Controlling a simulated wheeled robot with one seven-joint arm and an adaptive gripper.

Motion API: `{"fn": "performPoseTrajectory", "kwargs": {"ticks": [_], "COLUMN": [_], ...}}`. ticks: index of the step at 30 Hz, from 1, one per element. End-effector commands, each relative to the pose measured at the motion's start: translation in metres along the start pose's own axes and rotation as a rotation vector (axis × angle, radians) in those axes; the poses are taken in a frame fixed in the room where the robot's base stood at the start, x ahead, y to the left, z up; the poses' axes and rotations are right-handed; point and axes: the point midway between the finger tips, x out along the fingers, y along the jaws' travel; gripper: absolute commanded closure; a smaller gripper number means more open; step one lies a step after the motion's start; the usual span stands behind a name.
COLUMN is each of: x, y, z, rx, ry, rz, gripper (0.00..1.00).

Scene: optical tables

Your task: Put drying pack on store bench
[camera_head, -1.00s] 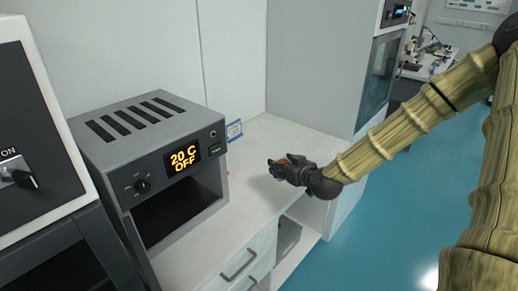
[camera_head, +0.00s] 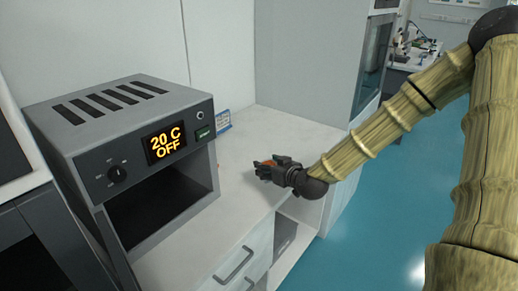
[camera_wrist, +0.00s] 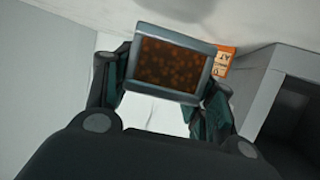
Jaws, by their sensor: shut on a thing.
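The drying pack (camera_wrist: 169,66) is a small grey-rimmed block with a brown-orange speckled face. In the wrist view it sits between the two fingers of my gripper (camera_wrist: 165,88), which is shut on it. Whether the pack touches the bench, I cannot tell.
The grey oven (camera_head: 135,140) reads 20 C OFF and has an open dark cavity. A blue-white label (camera_head: 222,120) stands behind it. An orange label (camera_wrist: 223,62) shows beside the pack in the wrist view. A tall cabinet (camera_head: 305,65) bounds the bench at the back right.

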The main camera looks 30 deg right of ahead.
Motion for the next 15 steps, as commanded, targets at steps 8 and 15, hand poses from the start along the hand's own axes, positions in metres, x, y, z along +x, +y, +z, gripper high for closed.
{"fn": "performPoseTrajectory", "kwargs": {"ticks": [8, 15], "x": [0.021, 0.058], "y": [0.017, 0.046], "z": [-0.003, -0.012], "rx": [0.001, 0.003], "ry": [0.002, 0.001], "rz": [0.004, 0.005], "gripper": [0.72, 0.72]}}
